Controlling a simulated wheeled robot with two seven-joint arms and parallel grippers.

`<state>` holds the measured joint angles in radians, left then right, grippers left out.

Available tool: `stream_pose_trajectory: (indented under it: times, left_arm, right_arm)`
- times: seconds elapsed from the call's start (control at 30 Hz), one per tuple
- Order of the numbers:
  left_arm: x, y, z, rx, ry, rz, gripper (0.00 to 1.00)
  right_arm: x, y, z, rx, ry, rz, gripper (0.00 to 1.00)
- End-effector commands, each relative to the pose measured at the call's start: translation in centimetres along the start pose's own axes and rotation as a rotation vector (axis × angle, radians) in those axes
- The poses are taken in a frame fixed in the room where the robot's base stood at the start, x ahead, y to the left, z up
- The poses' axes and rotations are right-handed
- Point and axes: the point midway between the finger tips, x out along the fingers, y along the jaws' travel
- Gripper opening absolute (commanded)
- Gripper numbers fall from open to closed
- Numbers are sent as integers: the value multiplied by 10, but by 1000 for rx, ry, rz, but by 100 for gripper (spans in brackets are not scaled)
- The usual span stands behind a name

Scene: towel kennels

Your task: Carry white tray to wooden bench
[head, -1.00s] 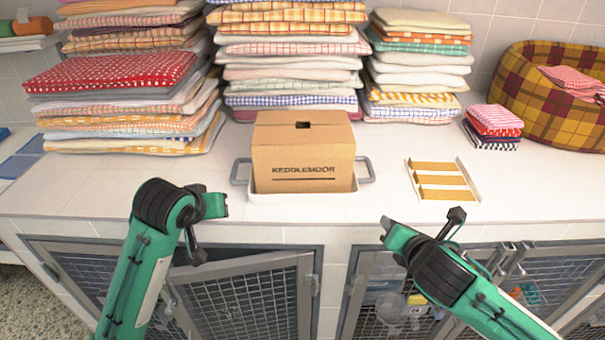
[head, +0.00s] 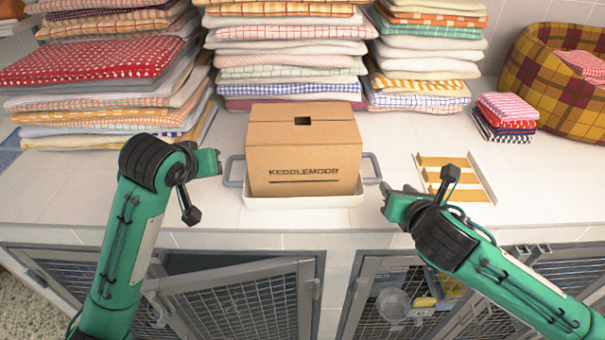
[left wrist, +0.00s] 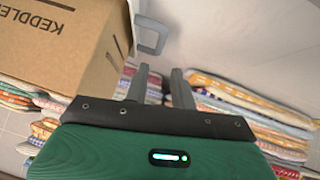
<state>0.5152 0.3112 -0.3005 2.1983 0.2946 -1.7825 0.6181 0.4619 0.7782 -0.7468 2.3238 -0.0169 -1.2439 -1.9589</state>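The white tray (head: 300,201) lies on the counter with a grey handle at each end. A cardboard box (head: 303,155) marked KEDDLEMOOR sits in it and hides most of its floor. My left gripper (head: 214,163) is just left of the left handle (head: 233,171). In the left wrist view its two fingers (left wrist: 159,86) are apart and empty, with the handle (left wrist: 150,37) just beyond them. My right gripper (head: 386,198) is close to the right handle (head: 373,167), a little nearer to me, and appears open and empty. No wooden bench is visible.
Tall stacks of folded towels (head: 285,65) stand behind the tray. A small wooden rack (head: 455,178), a short towel pile (head: 505,118) and a plaid pet bed (head: 550,85) are to the right. Mesh kennel doors (head: 240,305) are below the counter edge.

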Motion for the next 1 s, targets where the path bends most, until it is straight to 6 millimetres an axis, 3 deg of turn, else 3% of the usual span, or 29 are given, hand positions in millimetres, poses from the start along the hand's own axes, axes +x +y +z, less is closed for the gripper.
stream_pose_trajectory:
  times: [0.17,0.63,0.8,1.0]
  left_arm:
    - [22,0,1,-1,-4,-2,25]
    - [110,0,1,0,-4,-1,25]
    - [128,0,0,0,-2,-1,25]
    - [135,0,0,0,0,0,25]
  right_arm:
    - [22,0,0,3,0,-1,40]
    - [110,0,0,3,0,0,40]
    - [128,0,0,2,0,0,40]
    - [135,0,0,1,0,0,40]
